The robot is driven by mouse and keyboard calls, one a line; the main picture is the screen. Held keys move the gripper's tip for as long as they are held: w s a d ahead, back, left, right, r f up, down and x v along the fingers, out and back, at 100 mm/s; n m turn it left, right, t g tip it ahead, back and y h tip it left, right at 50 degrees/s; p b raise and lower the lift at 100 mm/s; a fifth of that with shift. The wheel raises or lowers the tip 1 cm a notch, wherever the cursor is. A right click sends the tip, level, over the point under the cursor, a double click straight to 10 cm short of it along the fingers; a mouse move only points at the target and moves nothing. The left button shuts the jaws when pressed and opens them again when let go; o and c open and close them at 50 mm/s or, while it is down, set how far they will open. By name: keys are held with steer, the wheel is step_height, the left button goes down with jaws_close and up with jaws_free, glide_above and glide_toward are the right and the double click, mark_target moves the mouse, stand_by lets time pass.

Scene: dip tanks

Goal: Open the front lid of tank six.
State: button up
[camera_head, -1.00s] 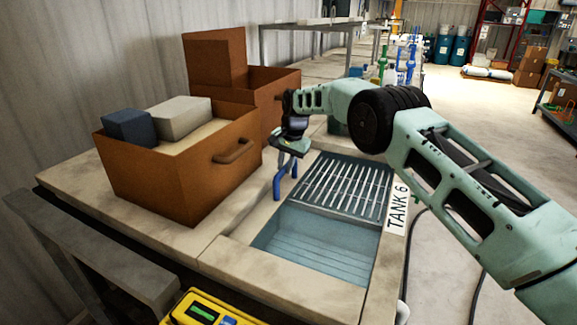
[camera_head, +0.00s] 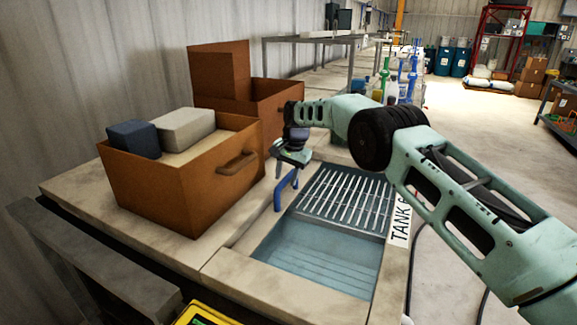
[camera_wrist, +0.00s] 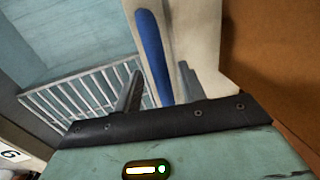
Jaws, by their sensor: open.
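Tank six (camera_head: 319,265), marked by a white TANK 6 label (camera_head: 399,222), is set into the pale counter. Its front part shows a pale blue, lined surface; I cannot tell whether this is a lid or the inside. A slatted grate (camera_head: 345,200) covers the part behind. A blue bar like a handle (camera_head: 285,192) stands at the tank's left edge. My gripper (camera_head: 290,165) is open, just above this bar. In the wrist view, the blue bar (camera_wrist: 152,50) shows between the two grey fingers of my gripper (camera_wrist: 160,75); I cannot tell whether they touch it.
A brown bin (camera_head: 180,190) with a dark blue block (camera_head: 133,138) and a grey block (camera_head: 185,128) stands left of the tank. A second brown bin (camera_head: 270,97) is behind. A yellow device (camera_head: 205,314) shows at the bottom edge. Open floor (camera_head: 480,130) lies right.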

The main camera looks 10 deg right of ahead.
step_height(320, 180, up, 17)
steer(key=s+d+b, duration=0.2)
steer(key=shift+d+b, duration=0.4)
steer(key=shift+a, duration=0.1)
steer(key=s+a+f+n+b, duration=0.1)
steer(key=s+a+n, duration=0.25)
steer(key=s, duration=0.45)
steer(key=s+a+f+n+g+b, duration=0.15)
steer(key=s+a, duration=0.25)
steer(key=s, duration=0.5)
steer(key=s+a+f+n+b, duration=0.1)
steer(key=s+a+n+b, duration=0.15)
steer(key=s, duration=0.55)
steer(key=s+d+f+n, duration=0.2)
steer(key=s+f, duration=0.1)
steer(key=s, duration=0.6)
steer(key=s+d+f+n+b, duration=0.1)
steer(key=s+d+f+n, duration=0.2)
steer(key=s, duration=0.6)
steer(key=s+d+f+n+h, duration=0.1)
steer(key=s+d+f+n, duration=0.1)
steer(key=s+f, duration=0.3)
steer(key=s, duration=0.4)
steer(key=shift+s+d+f, duration=0.15)
steer(key=shift+s+d, duration=0.05)
steer(key=shift+s, duration=0.15)
steer(key=shift+n, duration=0.25)
